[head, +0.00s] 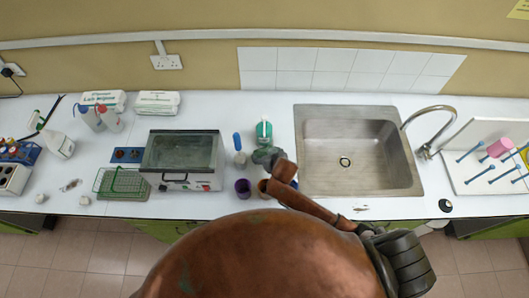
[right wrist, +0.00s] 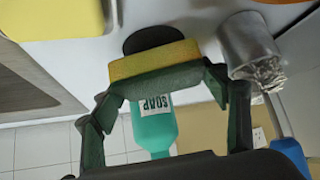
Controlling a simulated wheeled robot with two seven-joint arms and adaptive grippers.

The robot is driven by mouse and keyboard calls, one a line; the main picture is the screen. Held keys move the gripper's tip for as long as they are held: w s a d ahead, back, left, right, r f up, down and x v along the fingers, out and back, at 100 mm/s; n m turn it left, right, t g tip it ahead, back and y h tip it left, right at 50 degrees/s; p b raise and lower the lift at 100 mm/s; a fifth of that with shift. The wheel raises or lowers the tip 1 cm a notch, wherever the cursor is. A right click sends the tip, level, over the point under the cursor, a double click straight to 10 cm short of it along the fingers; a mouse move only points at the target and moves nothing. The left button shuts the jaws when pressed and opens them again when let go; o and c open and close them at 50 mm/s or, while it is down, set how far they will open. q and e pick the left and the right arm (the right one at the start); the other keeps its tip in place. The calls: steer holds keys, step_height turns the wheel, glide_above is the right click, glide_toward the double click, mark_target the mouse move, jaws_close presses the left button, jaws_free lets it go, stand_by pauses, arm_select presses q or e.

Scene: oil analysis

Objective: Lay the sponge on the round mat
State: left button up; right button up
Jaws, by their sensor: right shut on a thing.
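My right gripper (head: 266,156) is over the counter just left of the sink. In the right wrist view, its fingers (right wrist: 165,95) are shut on the sponge (right wrist: 155,62), which is yellow with a dark green side. A dark round mat (right wrist: 152,37) lies on the white counter just beyond the sponge, partly covered by it. I cannot tell whether the sponge touches the mat. My left gripper is in neither view.
A green soap bottle (head: 264,131) stands close behind the gripper. A metal holder (right wrist: 247,45) and a blue-handled brush (head: 237,141) are beside it. The sink (head: 302,180) is to the right, a glass-topped box (head: 182,150) to the left.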

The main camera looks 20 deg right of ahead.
steer(key=shift+x, duration=0.95)
steer(key=shift+w, duration=0.15)
